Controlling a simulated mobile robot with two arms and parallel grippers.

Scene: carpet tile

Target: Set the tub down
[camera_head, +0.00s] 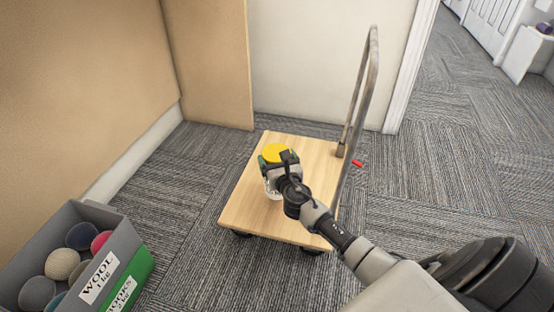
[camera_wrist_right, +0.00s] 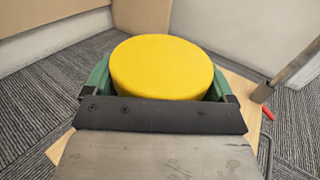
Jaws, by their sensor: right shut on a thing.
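The tub has a round yellow lid (camera_head: 276,153) and a pale body (camera_head: 272,193) that shows just below my gripper. My right gripper (camera_head: 277,165) is shut on the tub, over the middle of a flat wooden trolley (camera_head: 300,146). In the right wrist view the yellow lid (camera_wrist_right: 162,68) fills the space between the green fingers of the gripper (camera_wrist_right: 160,85). The tub looks upright. I cannot tell whether its base touches the trolley deck. My left gripper is not in view.
The trolley has a tall metal handle (camera_head: 371,75) on its right side. A small red object (camera_head: 357,163) lies near the handle's foot. A grey crate (camera_head: 68,213) of wool balls stands at the lower left. Bare deck surrounds the tub. Carpet is open at the right.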

